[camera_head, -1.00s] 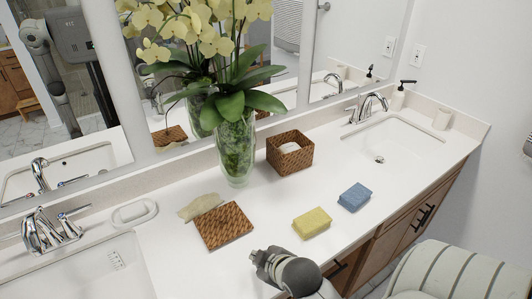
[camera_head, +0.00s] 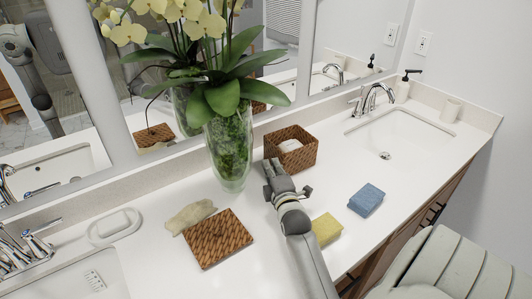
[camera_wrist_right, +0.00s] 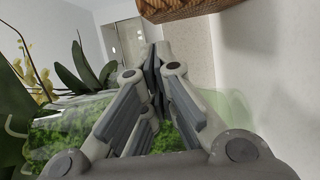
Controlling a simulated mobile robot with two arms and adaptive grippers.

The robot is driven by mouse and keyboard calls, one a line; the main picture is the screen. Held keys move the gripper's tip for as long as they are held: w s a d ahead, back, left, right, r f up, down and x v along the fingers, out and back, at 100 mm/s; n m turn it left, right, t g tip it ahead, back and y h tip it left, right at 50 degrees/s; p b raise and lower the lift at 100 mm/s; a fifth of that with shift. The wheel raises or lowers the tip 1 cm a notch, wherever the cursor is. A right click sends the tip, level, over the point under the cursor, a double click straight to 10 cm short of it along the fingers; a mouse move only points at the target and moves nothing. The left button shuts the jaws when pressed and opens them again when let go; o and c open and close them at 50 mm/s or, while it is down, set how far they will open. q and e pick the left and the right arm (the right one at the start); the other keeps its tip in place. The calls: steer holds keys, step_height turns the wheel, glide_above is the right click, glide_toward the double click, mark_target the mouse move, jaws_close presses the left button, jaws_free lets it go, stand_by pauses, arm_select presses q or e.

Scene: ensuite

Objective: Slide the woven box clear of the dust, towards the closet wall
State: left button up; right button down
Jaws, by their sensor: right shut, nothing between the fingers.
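The woven box (camera_head: 291,151) is a square brown basket with something white inside. It stands on the counter against the backsplash, to the right of the glass vase. My right gripper (camera_head: 270,168) is shut and empty between the vase and the box, at the box's near left side. In the right wrist view the shut fingertips (camera_wrist_right: 158,52) are in the middle, and the woven box (camera_wrist_right: 190,8) shows along the top edge. I cannot tell whether the fingers touch the box. I see no clear dust on the counter. My left gripper is not in view.
The glass vase (camera_head: 229,150) with orchids stands close to the left of my right gripper. A woven lid (camera_head: 213,238), a beige cloth (camera_head: 190,216), a yellow sponge (camera_head: 326,228) and a blue sponge (camera_head: 366,200) lie nearer. Counter between the box and the right sink (camera_head: 400,135) is clear.

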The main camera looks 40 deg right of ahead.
mark_target(307, 136)
steer(key=x, duration=0.4)
steer(key=shift+w+d+p, duration=0.2)
steer(key=shift+w+p, duration=0.1)
steer(key=shift+w+d, duration=0.3)
steer(key=shift+w, duration=0.25)
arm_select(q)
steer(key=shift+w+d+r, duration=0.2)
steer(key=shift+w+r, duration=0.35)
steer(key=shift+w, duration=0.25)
arm_select(e)
steer(key=shift+w+d+f, duration=0.1)
steer(key=shift+w, duration=0.2)
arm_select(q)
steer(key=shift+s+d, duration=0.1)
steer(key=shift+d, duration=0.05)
arm_select(e)
steer(key=shift+s, duration=0.1)
